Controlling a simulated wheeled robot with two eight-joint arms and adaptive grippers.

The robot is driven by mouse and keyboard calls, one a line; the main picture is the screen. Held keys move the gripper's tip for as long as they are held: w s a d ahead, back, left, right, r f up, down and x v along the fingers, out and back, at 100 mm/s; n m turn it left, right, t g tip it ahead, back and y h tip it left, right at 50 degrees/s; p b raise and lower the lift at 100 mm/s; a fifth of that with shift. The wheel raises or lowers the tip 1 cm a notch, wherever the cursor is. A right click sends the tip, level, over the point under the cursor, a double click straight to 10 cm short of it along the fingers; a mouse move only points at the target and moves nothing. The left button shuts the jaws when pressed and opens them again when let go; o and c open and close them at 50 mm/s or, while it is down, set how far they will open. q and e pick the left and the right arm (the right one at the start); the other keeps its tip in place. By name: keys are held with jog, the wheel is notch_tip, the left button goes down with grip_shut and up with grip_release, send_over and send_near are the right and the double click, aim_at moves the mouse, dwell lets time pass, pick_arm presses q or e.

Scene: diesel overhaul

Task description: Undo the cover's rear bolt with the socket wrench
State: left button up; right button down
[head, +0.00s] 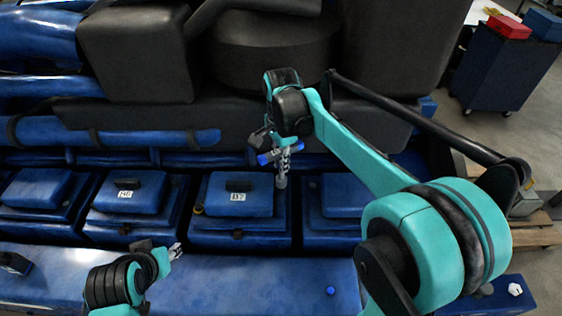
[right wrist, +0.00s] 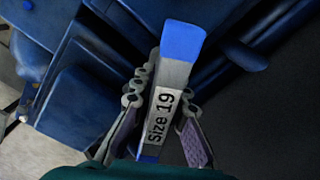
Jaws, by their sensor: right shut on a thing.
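The socket wrench (head: 282,160) has a blue crossbar and a grey shaft pointing down. In the right wrist view the wrench (right wrist: 172,95) shows a "Size 19" label and a blue end. My right gripper (head: 277,148) is shut on it, with a finger on each side in the wrist view. The wrench's lower end is by the right rear edge of a blue cover (head: 238,208) with a white label that seems to read "B7". I cannot tell whether it touches a bolt; the rear bolt is not clearly visible. My left gripper (head: 175,251) is low at left, its jaws too small to judge.
Similar blue covers stand in a row, one with a label (head: 125,194) to the left. Dark engine parts (head: 270,50) rise behind. A blue ledge (head: 250,270) runs in front with a small blue bolt-like piece (head: 331,290). A cart (head: 505,70) stands at far right.

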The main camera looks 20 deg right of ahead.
jog(key=c, duration=2.1)
grip_release()
grip_shut()
jog(key=shift+r+p, duration=1.25)
jog(key=shift+r, duration=0.5)
notch_tip(320, 180, up, 6)
jog(key=p, duration=0.4)
jog(key=shift+r, duration=0.15)
